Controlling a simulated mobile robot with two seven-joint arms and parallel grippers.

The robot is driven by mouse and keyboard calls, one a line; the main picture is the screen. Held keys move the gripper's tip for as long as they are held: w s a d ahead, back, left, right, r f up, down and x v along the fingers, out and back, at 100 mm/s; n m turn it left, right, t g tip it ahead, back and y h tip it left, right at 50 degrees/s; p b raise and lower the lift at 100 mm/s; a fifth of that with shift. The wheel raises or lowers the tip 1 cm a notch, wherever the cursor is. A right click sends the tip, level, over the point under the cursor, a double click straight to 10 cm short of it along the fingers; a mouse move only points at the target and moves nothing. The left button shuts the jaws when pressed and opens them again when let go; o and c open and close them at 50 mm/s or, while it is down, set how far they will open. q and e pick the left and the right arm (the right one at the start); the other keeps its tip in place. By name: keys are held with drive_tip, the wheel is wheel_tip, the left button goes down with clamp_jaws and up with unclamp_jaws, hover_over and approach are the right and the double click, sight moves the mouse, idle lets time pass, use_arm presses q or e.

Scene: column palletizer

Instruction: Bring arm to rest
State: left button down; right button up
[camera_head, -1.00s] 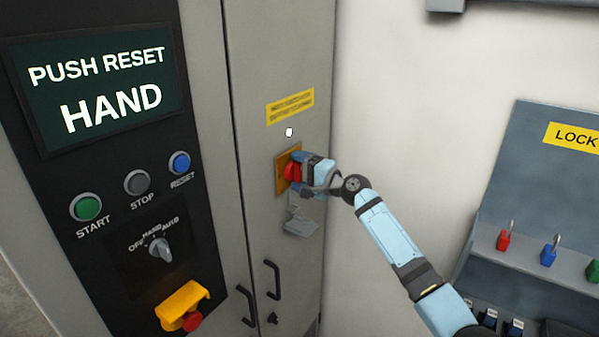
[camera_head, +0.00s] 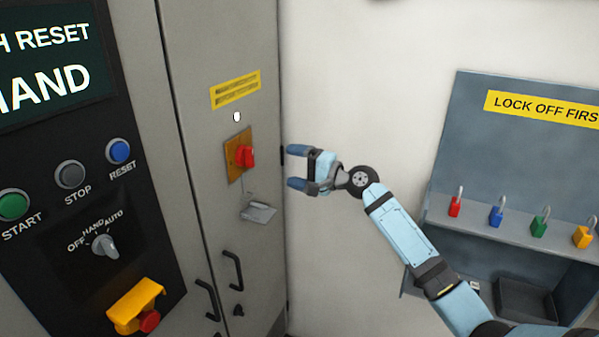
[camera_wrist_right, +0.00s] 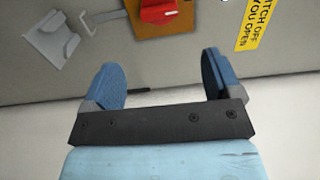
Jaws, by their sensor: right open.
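My right gripper (camera_head: 297,168) is open and empty, to the right of the cabinet's red rotary switch and apart from it. In the right wrist view its two blue fingers (camera_wrist_right: 168,85) are spread with nothing between them. The red switch handle (camera_head: 246,157) sits on an orange-yellow plate (camera_head: 233,168) on the grey cabinet door. The handle also shows at the top of the right wrist view (camera_wrist_right: 157,11). My right arm (camera_head: 402,228) reaches up from the lower right. My left gripper is not in view.
A grey hasp-like bracket (camera_head: 258,212) hangs below the switch. The control panel (camera_head: 60,235) with buttons and a selector is at left. A lock board (camera_head: 460,120) with several coloured padlocks stands at right. Bare white wall (camera_head: 350,80) lies between cabinet and board.

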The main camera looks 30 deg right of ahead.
drive_tip(key=shift+s+d, duration=0.3)
drive_tip(key=shift+s, duration=0.15)
drive_tip(key=shift+f, duration=0.1)
